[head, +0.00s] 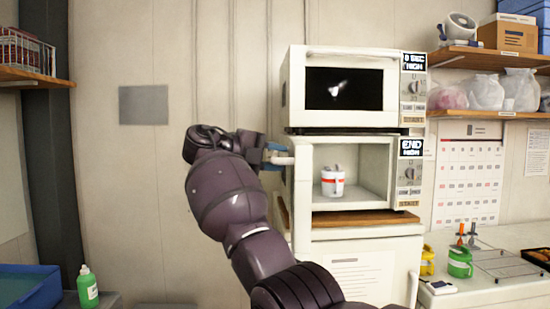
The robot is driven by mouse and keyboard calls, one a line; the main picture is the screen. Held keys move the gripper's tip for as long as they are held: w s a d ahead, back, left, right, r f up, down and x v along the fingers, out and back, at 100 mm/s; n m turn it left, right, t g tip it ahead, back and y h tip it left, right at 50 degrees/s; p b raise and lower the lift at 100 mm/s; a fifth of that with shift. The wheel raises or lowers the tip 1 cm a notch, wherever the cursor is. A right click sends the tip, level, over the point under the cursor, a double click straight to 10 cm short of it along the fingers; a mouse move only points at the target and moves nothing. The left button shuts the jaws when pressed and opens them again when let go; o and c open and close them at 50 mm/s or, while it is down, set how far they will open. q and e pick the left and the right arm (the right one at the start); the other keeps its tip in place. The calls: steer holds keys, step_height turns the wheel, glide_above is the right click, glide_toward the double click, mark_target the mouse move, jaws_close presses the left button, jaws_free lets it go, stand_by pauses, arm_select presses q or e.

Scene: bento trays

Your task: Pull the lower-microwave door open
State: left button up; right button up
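The lower microwave (405,193) is white, with its front open and its lit cavity in view. Its door (301,200) is swung out at the left side and shows nearly edge-on. The door's pale handle (283,160) sticks out to the left near its top. One arm of mine rises from the bottom, right of centre, and I take it as the right one. Its gripper (276,154), with blue fingertips, is at the handle and looks closed around it; the lower finger is partly hidden. My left gripper is not in view.
A white cup with a red band (332,182) stands inside the lower microwave. The upper microwave (343,118) is shut on top of it. Open wall space lies left of my gripper.

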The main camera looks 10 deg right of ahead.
steer(key=shift+o, duration=0.3)
steer(key=shift+a, duration=0.1)
steer(key=b+v, duration=0.1)
steer(key=v, duration=0.6)
steer(key=shift+a, duration=0.15)
